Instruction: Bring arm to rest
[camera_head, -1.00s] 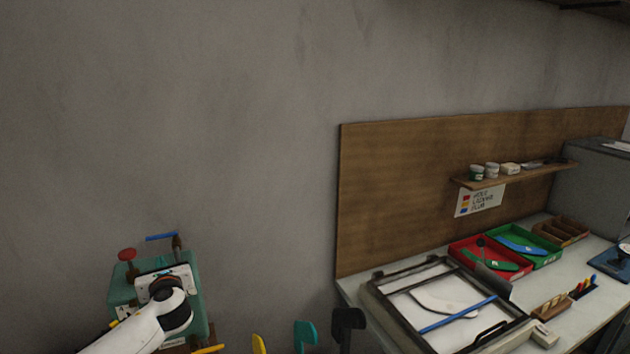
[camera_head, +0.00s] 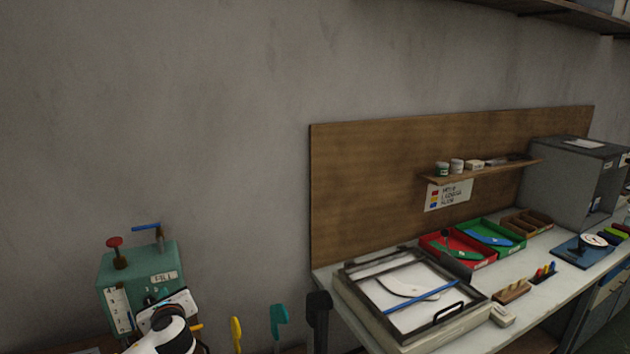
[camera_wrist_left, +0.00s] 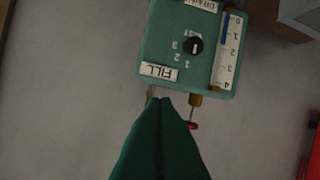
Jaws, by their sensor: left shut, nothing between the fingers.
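My left arm comes in at the bottom left of the head view, its white and black wrist (camera_head: 168,332) in front of the lower part of a green box. In the left wrist view, my left gripper (camera_wrist_left: 165,100) is shut and empty, its dark green fingers together just off the box's edge by the FILL label. The green box (camera_head: 150,262) carries a FILL label, a scale, a red knob (camera_head: 115,242) and a blue lever (camera_head: 146,227). The left wrist view shows its face (camera_wrist_left: 205,70) upside down, with a black dial (camera_wrist_left: 196,45). My right gripper is out of view.
A workbench on the right holds a framed white screen (camera_head: 375,292), a red tray (camera_head: 432,238), a green tray (camera_head: 514,240) and a grey cabinet (camera_head: 560,180). Yellow (camera_head: 236,330) and teal (camera_head: 278,315) upright pieces stand between box and bench. The wall above is bare.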

